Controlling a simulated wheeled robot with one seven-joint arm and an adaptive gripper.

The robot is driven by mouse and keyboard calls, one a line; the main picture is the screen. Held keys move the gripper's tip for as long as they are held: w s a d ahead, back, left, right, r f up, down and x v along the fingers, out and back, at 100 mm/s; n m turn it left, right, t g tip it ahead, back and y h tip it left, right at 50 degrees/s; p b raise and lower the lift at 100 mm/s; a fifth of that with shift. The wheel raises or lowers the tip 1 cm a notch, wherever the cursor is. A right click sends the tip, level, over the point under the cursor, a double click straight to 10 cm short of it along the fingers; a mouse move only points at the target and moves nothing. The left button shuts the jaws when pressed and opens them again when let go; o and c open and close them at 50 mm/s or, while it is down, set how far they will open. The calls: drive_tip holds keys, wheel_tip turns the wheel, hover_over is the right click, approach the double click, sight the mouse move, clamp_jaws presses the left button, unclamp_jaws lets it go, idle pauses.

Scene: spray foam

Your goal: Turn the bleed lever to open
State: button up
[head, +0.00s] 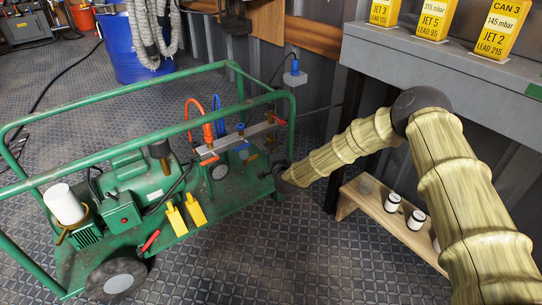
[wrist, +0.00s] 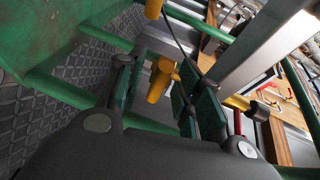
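The green cart (head: 130,160) carries a grey metal manifold bar (head: 238,141) with orange and blue hoses, a blue knob and small red parts. I cannot tell which part is the bleed lever; a small red part (head: 208,161) shows at the bar's left end. My gripper (head: 285,182) is at the cart's right end, below and right of the bar, mostly hidden by my arm. In the wrist view my gripper (wrist: 165,78) looks open, with a yellow cylindrical part (wrist: 160,80) seen through the gap. The bar (wrist: 250,60) passes at upper right.
Green frame rails (head: 195,75) surround the cart. A blue drum (head: 120,55) stands behind; front floor is clear.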

drive_tip(key=shift+w+a, duration=0.1)
drive_tip(key=shift+w, duration=0.35)
clamp_jaws()
